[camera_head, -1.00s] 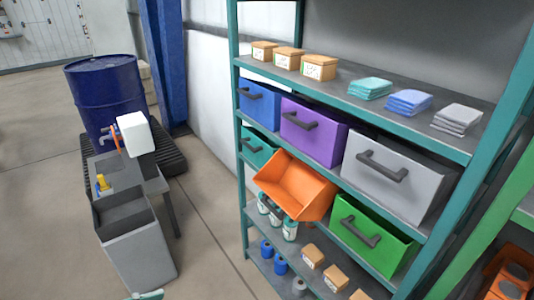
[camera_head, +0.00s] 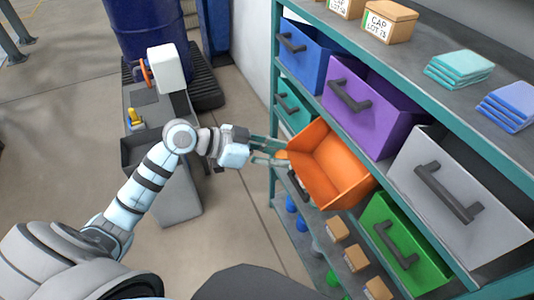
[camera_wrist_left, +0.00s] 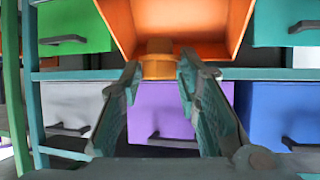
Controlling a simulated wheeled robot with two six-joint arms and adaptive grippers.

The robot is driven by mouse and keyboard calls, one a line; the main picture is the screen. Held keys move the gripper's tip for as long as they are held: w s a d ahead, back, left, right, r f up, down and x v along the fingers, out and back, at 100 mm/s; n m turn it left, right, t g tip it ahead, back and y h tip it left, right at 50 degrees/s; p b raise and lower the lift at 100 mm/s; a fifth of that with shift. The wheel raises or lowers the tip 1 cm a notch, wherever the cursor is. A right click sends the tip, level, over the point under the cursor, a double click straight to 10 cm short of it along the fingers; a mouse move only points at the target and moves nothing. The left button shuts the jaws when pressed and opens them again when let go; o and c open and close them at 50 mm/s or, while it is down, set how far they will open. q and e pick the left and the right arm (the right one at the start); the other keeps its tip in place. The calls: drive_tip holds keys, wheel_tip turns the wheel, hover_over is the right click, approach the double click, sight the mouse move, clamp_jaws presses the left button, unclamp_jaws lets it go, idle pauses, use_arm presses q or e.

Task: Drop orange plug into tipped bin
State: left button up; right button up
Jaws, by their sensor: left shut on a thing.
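The orange bin (camera_head: 345,157) sits tipped forward in the rack's middle row, its open mouth facing out. My left gripper (camera_head: 279,151) is at the bin's left front edge in the head view, its fingers pointing toward it. The orange plug (camera_wrist_left: 158,62) shows between the fingertips in the left wrist view, and my left gripper (camera_wrist_left: 158,72) is shut on it. The orange bin (camera_wrist_left: 205,20) lies just beyond the plug there; whether the plug touches it is unclear. In the head view the plug is a small orange patch (camera_head: 282,154). My right gripper is out of view.
Around the tipped bin are a purple bin (camera_head: 345,95), a blue bin (camera_head: 310,55), a teal bin (camera_head: 290,104), a green bin (camera_head: 395,235) and a grey bin (camera_head: 440,190). Small boxes (camera_head: 356,258) stand on the shelf below. A blue drum (camera_head: 145,25) stands at the back left.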

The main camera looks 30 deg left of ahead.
use_arm(q)
drive_tip(key=w+d+f+b, duration=0.3)
drive_tip(key=w+d, duration=0.2)
drive_tip(key=w, duration=0.1)
drive_tip(key=shift+w+d, duration=0.25)
drive_tip(key=shift+w, duration=0.1)
drive_tip(key=o, duration=1)
drive_tip(key=shift+r, duration=0.1)
drive_tip(key=shift+a, duration=0.1)
drive_tip(key=v, duration=1.2)
